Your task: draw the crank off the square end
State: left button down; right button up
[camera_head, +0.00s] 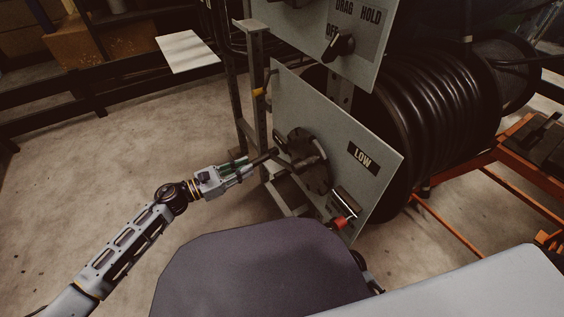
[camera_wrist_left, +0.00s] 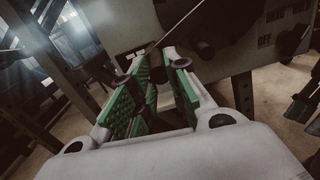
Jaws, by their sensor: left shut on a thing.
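The dark crank (camera_head: 265,156) shows beside the LOW panel, its grip pointing left towards my left gripper. My left gripper (camera_head: 247,165) is at that grip, with its fingers closed around it. In the left wrist view the green-padded fingers (camera_wrist_left: 155,97) have a dark piece between them, partly hidden by the finger pads. To the right of the grip is a dark round hub (camera_head: 304,161) on the panel. The square end cannot be made out, so I cannot tell how far the crank sits on it.
The tilted grey LOW panel (camera_head: 378,180) stands in front of a large black hose reel (camera_head: 435,100). A red-tipped lever (camera_head: 340,222) sits low on it. A metal post (camera_head: 257,90) rises close behind my left gripper. Open concrete floor (camera_head: 120,150) lies to the left.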

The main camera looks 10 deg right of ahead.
pick_arm(q)
jog(key=shift+a+f, duration=0.75)
jog(key=shift+a, duration=0.1)
jog(key=shift+s+a+r, duration=0.1)
jog(key=shift+a+r, duration=0.1)
jog(key=shift+r, duration=0.05)
jog(key=c, duration=1.7)
grip_release()
jog(key=shift+d, duration=0.15)
jog(key=shift+v, duration=6)
jog(key=shift+r, duration=0.2)
